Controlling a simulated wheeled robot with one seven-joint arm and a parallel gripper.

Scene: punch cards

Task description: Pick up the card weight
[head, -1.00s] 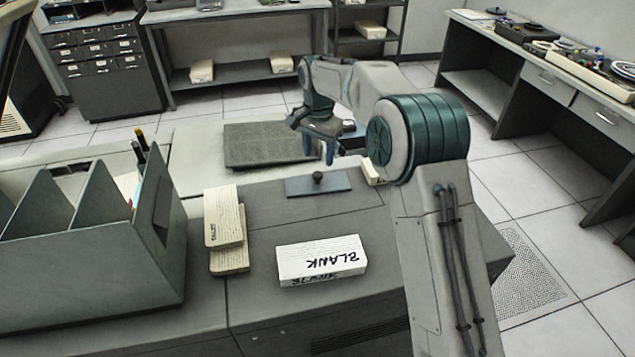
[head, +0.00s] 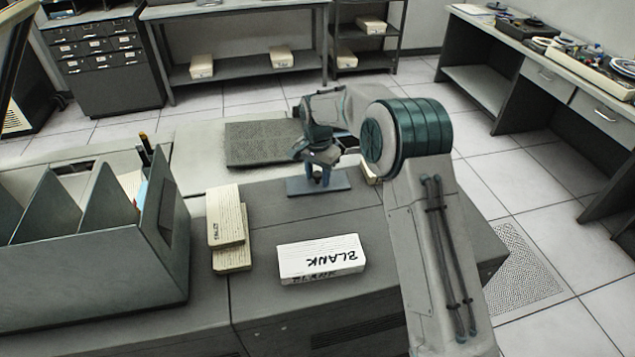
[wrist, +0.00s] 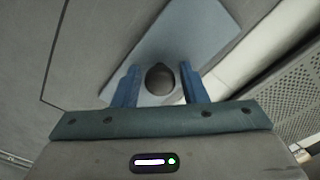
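The card weight (head: 338,187) is a flat blue-grey plate with a dark round knob. It lies on the grey cabinet top in the head view. In the wrist view, the plate (wrist: 190,35) and its knob (wrist: 159,79) show clearly. My gripper (head: 320,180) is right above the plate at the knob. In the wrist view my gripper (wrist: 159,84) is open, with one blue finger on each side of the knob. A small gap shows between the knob and each finger, so I cannot see contact.
A white box marked BLANK (head: 320,258) and stacked cream card decks (head: 228,225) stand nearer on the cabinet. A grey divided rack (head: 90,250) is at the left. A dark textured pad (head: 262,143) lies behind. Another pale box (head: 369,175) sits right of the weight.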

